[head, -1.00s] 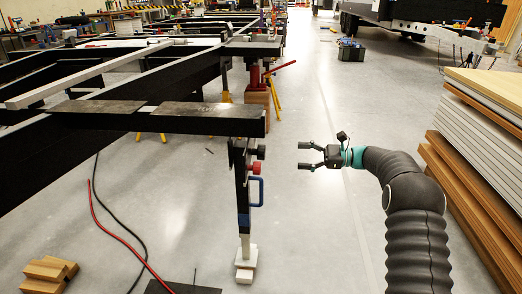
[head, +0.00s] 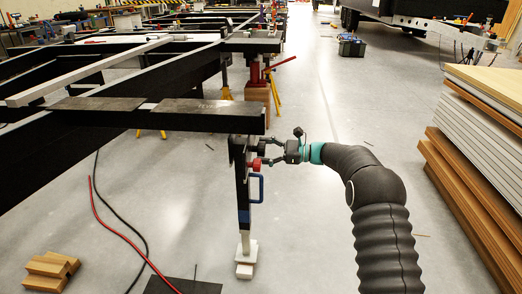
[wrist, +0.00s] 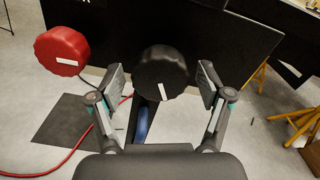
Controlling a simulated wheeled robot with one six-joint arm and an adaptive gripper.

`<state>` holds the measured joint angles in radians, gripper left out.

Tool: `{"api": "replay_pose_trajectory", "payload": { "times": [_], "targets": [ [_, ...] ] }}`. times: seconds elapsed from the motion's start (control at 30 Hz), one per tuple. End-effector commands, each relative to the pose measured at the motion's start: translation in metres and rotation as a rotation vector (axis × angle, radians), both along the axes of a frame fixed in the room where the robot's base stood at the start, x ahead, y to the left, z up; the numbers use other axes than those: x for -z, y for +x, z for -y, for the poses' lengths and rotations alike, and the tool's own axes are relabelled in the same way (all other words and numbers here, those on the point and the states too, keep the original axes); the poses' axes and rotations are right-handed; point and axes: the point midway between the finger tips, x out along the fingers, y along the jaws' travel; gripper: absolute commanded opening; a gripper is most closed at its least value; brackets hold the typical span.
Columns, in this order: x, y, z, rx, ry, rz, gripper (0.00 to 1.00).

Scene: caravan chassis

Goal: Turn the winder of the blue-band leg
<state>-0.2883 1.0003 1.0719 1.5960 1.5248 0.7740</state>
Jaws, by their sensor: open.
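The blue-band leg (head: 242,185) stands upright under the black chassis end, with a blue band (head: 244,216) low on it and a blue handle (head: 261,190) on its right side. Two knobs stick out near its top: a red one (head: 256,163) and a black one. In the wrist view the black knob (wrist: 162,72), with a white mark, lies between my open fingers, with gaps visible on both sides. The red knob (wrist: 62,52) is outside the left finger. My gripper (head: 265,151) is open at the leg's upper right; the black knob is mostly hidden there in the head view.
The black chassis beam (head: 210,116) runs just above my gripper. A red jack (head: 256,75) on wooden blocks stands behind. Stacked boards (head: 480,150) stand at the right. A red hose (head: 118,225) lies on the floor left of the leg.

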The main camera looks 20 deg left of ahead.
Motion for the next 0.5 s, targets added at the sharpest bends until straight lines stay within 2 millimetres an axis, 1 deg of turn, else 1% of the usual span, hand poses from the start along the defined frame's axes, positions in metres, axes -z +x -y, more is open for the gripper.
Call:
{"api": "replay_pose_trajectory", "payload": {
  "times": [0.1,0.37,0.4,0.47,0.5],
  "targets": [
    [0.0,-0.0017,-0.0058,-0.001,0.0,0.0,0.78],
    [0.0,-0.0018,-0.0069,0.0,0.0,0.0,0.78],
    [-0.0001,-0.0018,-0.0069,0.0,0.0,0.0,0.76],
    [-0.0001,-0.0018,-0.0069,0.0,0.0,0.0,0.61],
    [-0.0001,-0.0018,-0.0068,0.0,0.0,0.0,0.51]
  ]
}}
